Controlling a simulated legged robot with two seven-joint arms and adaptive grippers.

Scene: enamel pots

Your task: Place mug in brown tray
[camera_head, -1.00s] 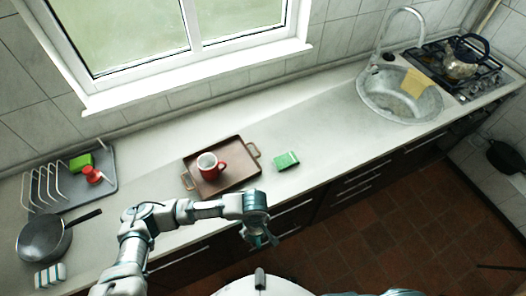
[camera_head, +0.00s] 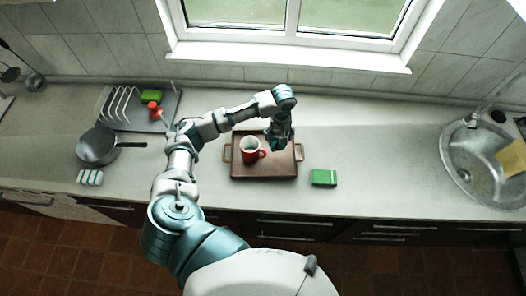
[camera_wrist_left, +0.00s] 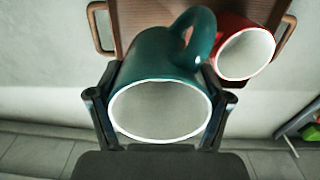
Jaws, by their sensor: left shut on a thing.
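My left gripper (camera_wrist_left: 160,115) is shut on a dark green mug (camera_wrist_left: 165,65), with one finger on each side of it and the white-lined mouth facing the wrist camera. In the head view the left gripper (camera_head: 279,137) is over the right part of the brown tray (camera_head: 262,171), and it largely hides the green mug there. Whether the mug touches the tray cannot be told. A red mug (camera_head: 249,147) with a white inside stands on the tray, left of the gripper; it also shows in the wrist view (camera_wrist_left: 236,52), close beside the green mug's handle.
A green sponge (camera_head: 323,177) lies right of the tray. A dish rack (camera_head: 122,106) and a frying pan (camera_head: 97,146) are to the left. The sink (camera_head: 482,165) is far right. The window wall stands behind, and the counter is clear between sponge and sink.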

